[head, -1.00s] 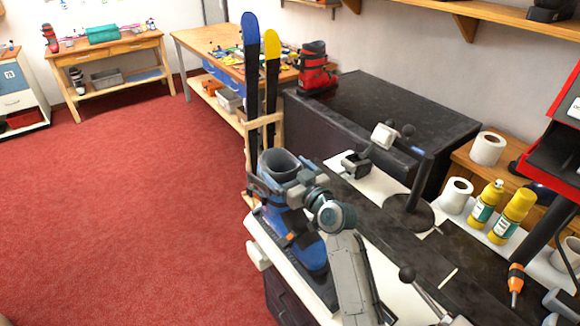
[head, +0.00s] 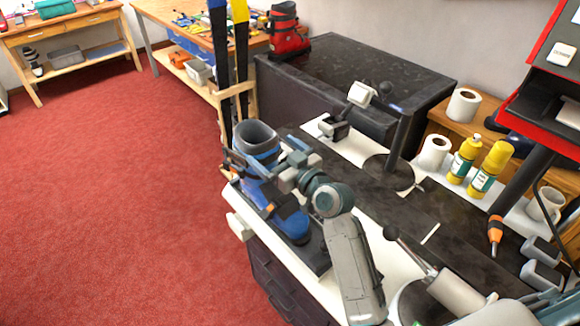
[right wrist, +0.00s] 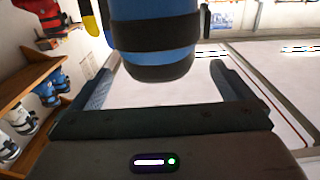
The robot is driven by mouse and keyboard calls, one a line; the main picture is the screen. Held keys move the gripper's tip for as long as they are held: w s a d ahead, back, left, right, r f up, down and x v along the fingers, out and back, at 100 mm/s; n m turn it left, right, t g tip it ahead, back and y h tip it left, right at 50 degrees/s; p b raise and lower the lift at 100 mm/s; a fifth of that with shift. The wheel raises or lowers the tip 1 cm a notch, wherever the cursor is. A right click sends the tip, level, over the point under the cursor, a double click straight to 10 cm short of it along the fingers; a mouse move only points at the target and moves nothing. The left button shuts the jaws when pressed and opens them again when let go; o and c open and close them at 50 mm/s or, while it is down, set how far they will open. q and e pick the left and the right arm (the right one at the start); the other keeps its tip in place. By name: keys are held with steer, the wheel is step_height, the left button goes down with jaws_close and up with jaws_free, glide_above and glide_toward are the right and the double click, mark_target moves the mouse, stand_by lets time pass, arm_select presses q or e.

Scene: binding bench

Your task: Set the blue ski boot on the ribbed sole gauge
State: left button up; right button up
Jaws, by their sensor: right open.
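The blue ski boot (head: 291,223) stands upright on the dark sole gauge (head: 316,262) at the bench's left edge, its grey-lined cuff open upward. Its sole appears to rest on the gauge; the contact at the heel is hidden. My right gripper (head: 262,153) is open at the boot's upper shaft, with one finger on each side. In the right wrist view the boot's blue shaft with dark bands (right wrist: 152,42) stands ahead between the spread fingers (right wrist: 160,85), with clear gaps on both sides. My left gripper is not in view.
A black stand (head: 393,165) rises from the bench behind the boot. Yellow spray cans (head: 490,170), paper rolls and an orange screwdriver (head: 495,232) are to the right. Blue and yellow skis (head: 240,60) stand in a wooden rack behind the boot. Red floor lies open to the left.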

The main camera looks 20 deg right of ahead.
steer(key=b+v, duration=0.1)
steer(key=v, duration=0.6)
stand_by(0.3)
